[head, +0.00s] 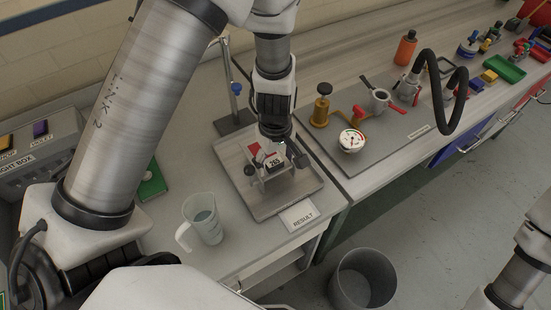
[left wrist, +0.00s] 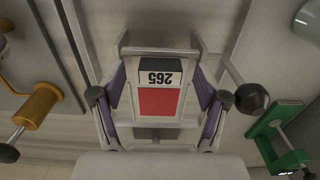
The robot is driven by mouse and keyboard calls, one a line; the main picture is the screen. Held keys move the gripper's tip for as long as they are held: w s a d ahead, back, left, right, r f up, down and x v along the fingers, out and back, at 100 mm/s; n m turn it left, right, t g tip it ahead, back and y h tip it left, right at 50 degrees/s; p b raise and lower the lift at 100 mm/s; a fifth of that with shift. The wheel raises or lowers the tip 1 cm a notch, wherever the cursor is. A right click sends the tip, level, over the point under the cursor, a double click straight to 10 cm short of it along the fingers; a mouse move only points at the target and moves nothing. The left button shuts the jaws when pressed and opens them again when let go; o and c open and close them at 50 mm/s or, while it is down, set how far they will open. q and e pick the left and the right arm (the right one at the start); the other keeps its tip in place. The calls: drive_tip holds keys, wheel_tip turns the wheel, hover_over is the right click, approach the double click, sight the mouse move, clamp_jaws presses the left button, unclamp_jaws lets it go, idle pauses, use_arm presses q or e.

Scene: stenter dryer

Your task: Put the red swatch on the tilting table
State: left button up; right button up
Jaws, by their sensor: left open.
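The red swatch (head: 254,149) is a small card with a white and black label reading 265. In the left wrist view the swatch (left wrist: 158,102) lies between my spread finger pads. It appears to rest on the tilting table (head: 284,184), a small metal stand with a black ball knob; exact contact is partly hidden. The table's pale frame (left wrist: 160,52) also shows in the left wrist view. My left gripper (head: 277,153) is open, low over the table, with fingers (left wrist: 160,112) at both sides of the swatch. My right gripper is out of view.
The stand sits in a shallow grey tray (head: 256,211). A RESULT card (head: 299,215) and a measuring jug (head: 204,219) are in front. A retort stand (head: 234,95) rises behind. Brass and red fittings (head: 320,106) occupy the bench at right. A bin (head: 363,279) stands below.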

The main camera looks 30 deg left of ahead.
use_arm(q)
wheel_tip(320, 180, up, 12)
idle(0.3)
